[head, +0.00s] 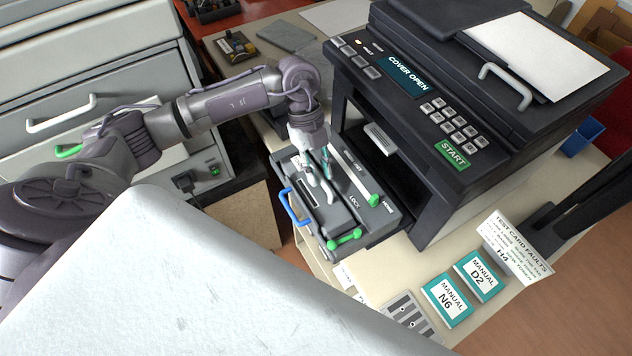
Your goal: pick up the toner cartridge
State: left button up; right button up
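A pulled-out dark grey tray (392,222) extends from the front of the black printer (440,130), whose display reads COVER OPEN. A grey block that looks like the toner cartridge (333,212) lies in the tray, with a pale handle on top. My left gripper (319,174) points down over this block, its fingertips at or just above the handle. The fingers partly hide the handle, so I cannot tell whether they touch it or close on it. My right gripper is not in view.
The tray has a blue handle (295,207), a green lever (344,240) and a white lever with a green knob (373,200). Manuals D2 (480,276) and N6 (446,300) and a test card (515,247) lie right of it. A grey drawer cabinet (60,90) stands left.

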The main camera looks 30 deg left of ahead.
pick_arm(q)
jog(key=shift+x, duration=1.1)
grip_shut()
jog(key=shift+w, duration=0.1)
